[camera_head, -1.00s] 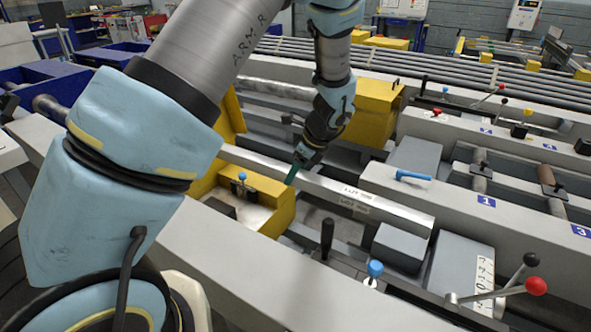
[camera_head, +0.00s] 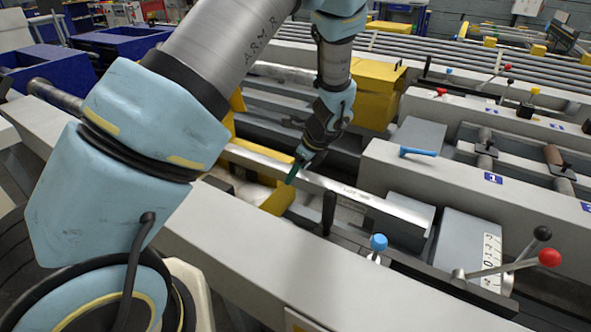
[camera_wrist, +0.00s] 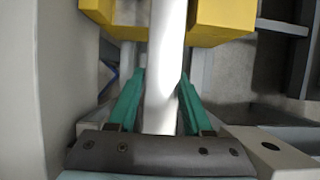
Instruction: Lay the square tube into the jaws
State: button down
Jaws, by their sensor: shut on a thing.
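In the wrist view the tube (camera_wrist: 163,85) passes between both fingers (camera_wrist: 158,105). Its far part runs past a yellow block at left (camera_wrist: 97,10) and another at right (camera_wrist: 222,18); these look like the jaws. In the head view the near yellow block (camera_head: 276,201) is partly hidden by my arm and the tube. Whether the tube touches the yellow blocks is unclear.
A grey rail (camera_head: 300,285) crosses in front, with a blue knob (camera_head: 378,242) and a black handle (camera_head: 329,212) behind it. A red-ball lever (camera_head: 549,257) stands at right. A larger yellow block (camera_head: 375,95) is behind my wrist.

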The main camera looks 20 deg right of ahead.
aim_at(313, 179)
notch_tip(313, 179, down, 12)
jog(key=b, duration=0.6)
jog(key=shift+r+b, duration=0.25)
jog(key=shift+b, duration=0.05)
dwell(0.4)
jog(key=shift+c, duration=1.2)
grip_release()
jog(key=shift+f, duration=0.1)
jog(key=v, duration=1.1)
jog(key=shift+a+b, duration=0.1)
jog(key=shift+b, duration=0.3)
